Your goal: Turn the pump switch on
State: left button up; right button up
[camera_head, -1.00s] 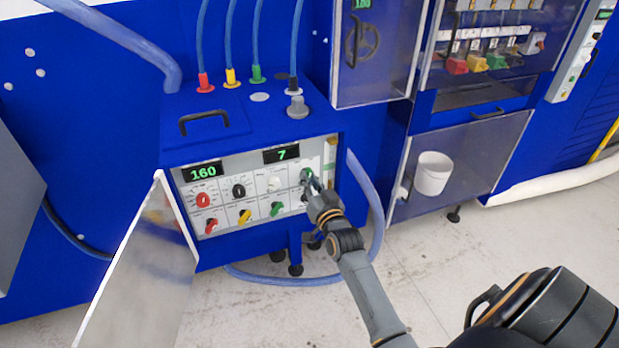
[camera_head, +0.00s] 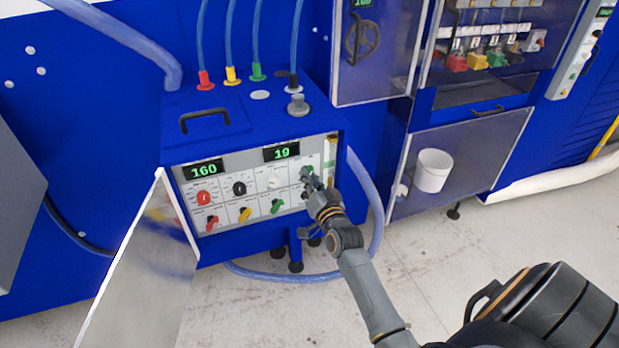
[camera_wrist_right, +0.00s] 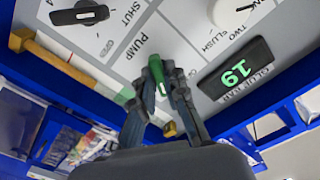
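The pump switch is a green knob on the grey control panel (camera_head: 222,196). In the right wrist view the green pump switch (camera_wrist_right: 158,98) sits between the two dark fingers of my right gripper (camera_wrist_right: 161,78), beside the printed word PUMP. The fingers are close against it on both sides. In the head view my right gripper (camera_head: 311,180) is at the upper right of the panel and covers most of the switch. The panel's right display (camera_head: 281,152) reads 19 and its left display (camera_head: 203,169) reads 160. My left gripper is not in view.
Red (camera_head: 204,197), black (camera_head: 239,188) and white (camera_head: 273,182) knobs sit left of my gripper, with red, yellow and green handles below. An open door (camera_head: 145,270) hangs at the panel's left. A blue hose (camera_head: 366,200) curves along the right side.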

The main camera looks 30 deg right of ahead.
jog(key=o, duration=0.4)
jog(key=v, duration=1.2)
